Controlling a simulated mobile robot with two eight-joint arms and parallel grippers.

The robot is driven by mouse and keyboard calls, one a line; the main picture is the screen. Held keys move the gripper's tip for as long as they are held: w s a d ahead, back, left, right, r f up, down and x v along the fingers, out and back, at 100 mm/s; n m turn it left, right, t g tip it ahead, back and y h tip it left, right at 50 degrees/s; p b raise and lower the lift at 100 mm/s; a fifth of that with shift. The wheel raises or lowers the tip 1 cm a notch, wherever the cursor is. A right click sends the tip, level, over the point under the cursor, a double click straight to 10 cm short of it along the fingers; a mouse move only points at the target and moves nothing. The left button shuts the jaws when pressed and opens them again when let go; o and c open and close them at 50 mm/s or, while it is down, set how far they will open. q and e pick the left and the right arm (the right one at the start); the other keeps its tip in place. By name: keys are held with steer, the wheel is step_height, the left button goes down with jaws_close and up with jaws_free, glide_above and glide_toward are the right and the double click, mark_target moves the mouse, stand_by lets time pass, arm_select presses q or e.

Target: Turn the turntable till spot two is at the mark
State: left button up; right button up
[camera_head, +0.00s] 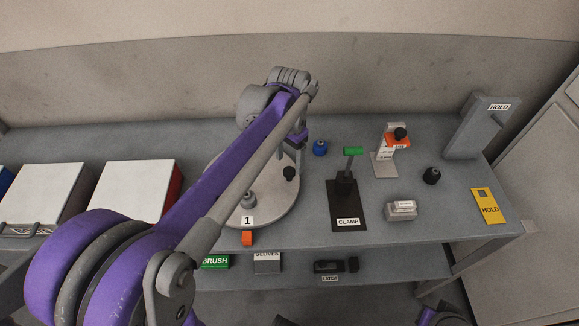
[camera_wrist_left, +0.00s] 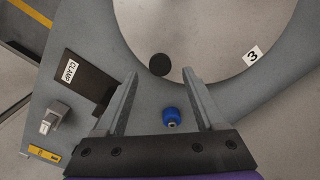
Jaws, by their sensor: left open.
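The turntable (camera_head: 279,208) is a pale round disc on the bench, partly covered by my left arm in the head view. Its label 1 (camera_head: 247,220) faces the front, right by the orange mark (camera_head: 247,238). Label 3 (camera_wrist_left: 253,55) shows on the turntable (camera_wrist_left: 215,35) in the wrist view. I see no label 2. A black knob (camera_head: 289,173) stands near the disc's rim. In the wrist view my left gripper (camera_wrist_left: 160,76) is open, with the black knob (camera_wrist_left: 160,64) just beyond and between its fingertips; contact cannot be told. A grey knob (camera_head: 248,200) stands behind label 1.
White-topped bins (camera_head: 130,190) stand left.

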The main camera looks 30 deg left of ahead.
mark_target(289, 170)
arm_select(q)
steer(key=shift+f, duration=1.95)
jaws_close()
